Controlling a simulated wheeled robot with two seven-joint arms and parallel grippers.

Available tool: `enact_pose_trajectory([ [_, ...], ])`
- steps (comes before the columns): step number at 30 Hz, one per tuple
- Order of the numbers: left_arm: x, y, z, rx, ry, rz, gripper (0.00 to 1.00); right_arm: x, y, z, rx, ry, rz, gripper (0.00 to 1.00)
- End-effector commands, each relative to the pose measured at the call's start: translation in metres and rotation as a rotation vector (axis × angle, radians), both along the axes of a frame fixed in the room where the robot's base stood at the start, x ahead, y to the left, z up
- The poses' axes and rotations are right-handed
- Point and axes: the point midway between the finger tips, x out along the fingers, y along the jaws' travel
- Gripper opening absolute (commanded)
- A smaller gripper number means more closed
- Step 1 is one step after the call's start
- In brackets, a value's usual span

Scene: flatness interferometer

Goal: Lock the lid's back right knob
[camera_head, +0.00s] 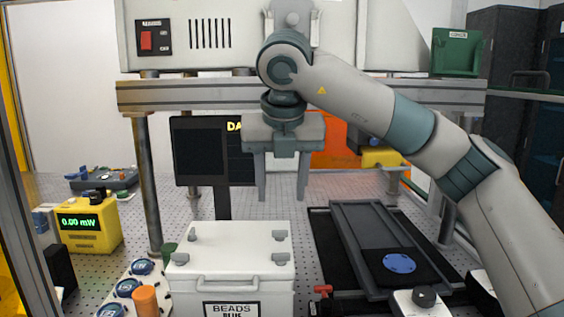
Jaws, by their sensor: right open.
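A white box (232,302) with a "BEADS BLUE" label stands at the front middle, closed by a white lid (230,245) with a front handle. Small grey knobs sit near the lid's corners. The back right knob (279,236) is near the lid's right edge; its lock state is too small to tell. The back left knob (192,229), front left knob (180,259) and front right knob (280,259) also show. My right gripper (287,195) points down, open and empty, above and beyond the back right knob, not touching it. My left gripper is out of view.
A dark screen (200,150) stands behind the box. A black slide stage with a blue disc (399,263) lies to the right. A yellow power meter (88,226) and an orange cylinder (146,300) are at left. A grey beam (190,97) crosses overhead on posts.

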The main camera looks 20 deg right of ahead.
Motion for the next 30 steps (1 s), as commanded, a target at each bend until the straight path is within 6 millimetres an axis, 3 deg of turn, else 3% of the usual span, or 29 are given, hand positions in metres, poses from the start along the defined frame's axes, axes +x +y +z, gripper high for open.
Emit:
enact_pose_trajectory([
  [6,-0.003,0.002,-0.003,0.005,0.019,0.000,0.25,-0.013,0.003,0.032,0.000,-0.003,-0.002,0.47],
  [12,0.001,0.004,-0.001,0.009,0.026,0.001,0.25,-0.021,0.005,0.052,0.000,-0.001,-0.001,0.47],
  [30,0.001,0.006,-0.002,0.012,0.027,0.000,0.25,-0.024,0.006,0.059,0.000,0.000,0.000,0.47],
])
